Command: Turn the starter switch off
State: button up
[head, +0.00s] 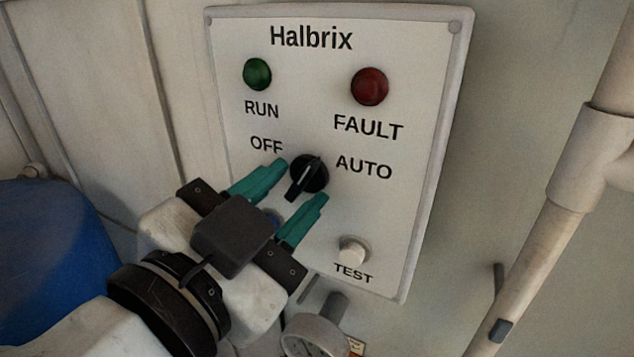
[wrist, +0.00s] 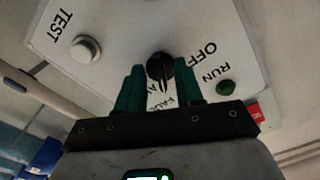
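The starter switch (head: 309,174) is a black rotary knob on the white Halbrix panel (head: 318,62), between the OFF and AUTO labels. Its raised bar runs from upper right to lower left; I cannot tell surely which end is the pointer. The knob also shows in the wrist view (wrist: 160,66). My gripper (head: 303,181) has its two teal fingers apart, with the tips on either side of the knob. A gap shows between the tips and the bar, and nothing is held. The fingers also straddle the knob in the wrist view (wrist: 161,77).
A green RUN lamp (head: 257,74) and a red FAULT lamp (head: 370,87) sit above the knob. A white TEST button (head: 353,250) is below right. A gauge (head: 316,336) lies under the panel, a blue drum (head: 50,265) at left, and a pipe (head: 560,220) at right.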

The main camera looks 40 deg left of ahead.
jog(key=shift+c, duration=0.5)
grip_shut()
jog(key=shift+n, duration=0.4)
jog(key=n+p, duration=0.2)
jog(key=n, duration=0.2)
jog(key=shift+d+r+n+p, duration=0.1)
jog(key=shift+n+p, duration=0.2)
jog(key=shift+n, duration=0.1)
jog(key=n+p, duration=0.2)
jog(key=n, duration=0.1)
jog(key=shift+d+n, duration=0.1)
jog(key=shift+n, duration=0.2)
jog(key=shift+n+p, duration=1.1)
jog(key=shift+n, duration=0.3)
